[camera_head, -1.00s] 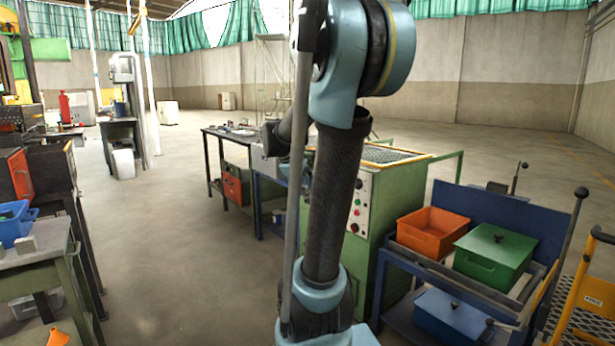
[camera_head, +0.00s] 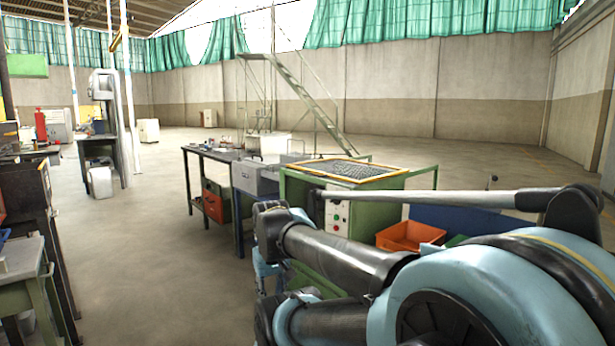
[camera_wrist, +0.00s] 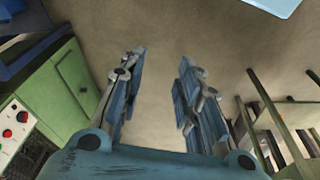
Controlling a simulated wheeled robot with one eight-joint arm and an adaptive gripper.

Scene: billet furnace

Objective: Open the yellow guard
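A yellow-edged mesh panel (camera_head: 350,171), which looks like the yellow guard, lies flat on top of the green machine (camera_head: 300,187). The panel shows whole in the head view, with my arm in front of and below it. The machine's control panel (camera_head: 337,215) partly shows behind my arm. In the wrist view my gripper (camera_wrist: 162,57) is open and empty, its two fingers well apart over bare floor. A green cabinet side (camera_wrist: 75,85) with red buttons beside it shows at the left there. The yellow guard is not visible in the wrist view.
An orange bin (camera_head: 410,236) stands right of the machine, partly behind my arm. A dark workbench (camera_head: 212,152) with a grey box (camera_head: 255,178) stands left of the machine. Another bench (camera_head: 22,258) is at the far left. The floor between is clear.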

